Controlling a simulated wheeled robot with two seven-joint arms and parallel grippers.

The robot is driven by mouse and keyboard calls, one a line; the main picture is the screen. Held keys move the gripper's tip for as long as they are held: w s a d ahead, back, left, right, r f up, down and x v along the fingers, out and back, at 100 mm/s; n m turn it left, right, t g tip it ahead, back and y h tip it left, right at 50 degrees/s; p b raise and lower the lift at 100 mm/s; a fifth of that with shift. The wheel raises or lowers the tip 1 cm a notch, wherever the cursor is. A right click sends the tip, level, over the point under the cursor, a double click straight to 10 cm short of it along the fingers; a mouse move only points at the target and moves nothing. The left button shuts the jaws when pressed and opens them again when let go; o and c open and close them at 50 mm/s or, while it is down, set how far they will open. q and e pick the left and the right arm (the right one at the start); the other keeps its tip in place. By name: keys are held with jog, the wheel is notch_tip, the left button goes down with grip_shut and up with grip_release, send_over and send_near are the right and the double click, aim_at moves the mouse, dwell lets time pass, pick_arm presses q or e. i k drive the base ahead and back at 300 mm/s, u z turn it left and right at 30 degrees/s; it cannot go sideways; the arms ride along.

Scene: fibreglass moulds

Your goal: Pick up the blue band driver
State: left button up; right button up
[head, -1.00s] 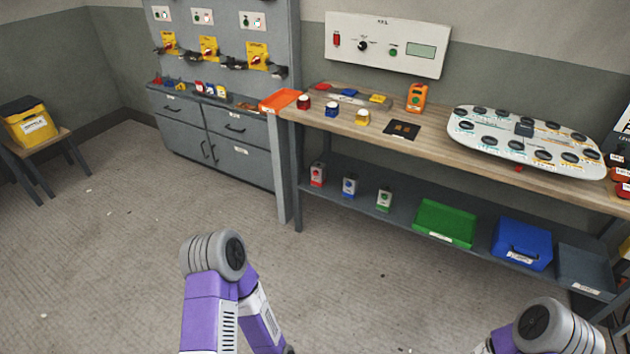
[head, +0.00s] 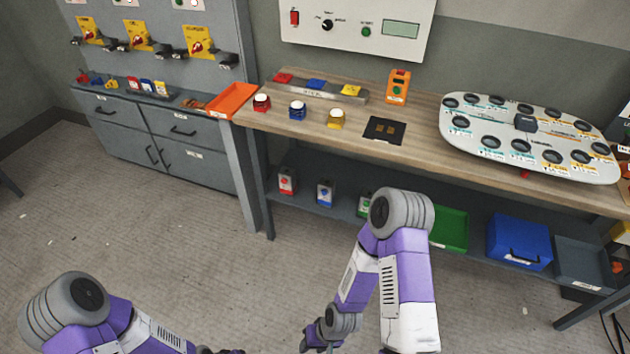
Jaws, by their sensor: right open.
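Three short pucks with white tops stand on the workbench: one red-banded (head: 262,103), one blue-banded (head: 297,108) and one yellow-banded (head: 336,119). Small boxes with coloured marks stand on the shelf below, one of them blue-marked (head: 325,193). I cannot tell for certain which blue item is the blue band driver. My right gripper (head: 320,338) is low at the bottom edge, partly cut off, open, far below and in front of the bench and touching none of these.
Green (head: 450,231) and blue (head: 519,243) bins sit on the shelf. The floor before it is clear.

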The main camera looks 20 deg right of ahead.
aim_at(328, 184)
jog(key=z, duration=0.55)
jog(key=i, duration=0.95)
jog(key=z, duration=0.75)
jog(key=i, duration=0.5)
jog(key=u, duration=0.05)
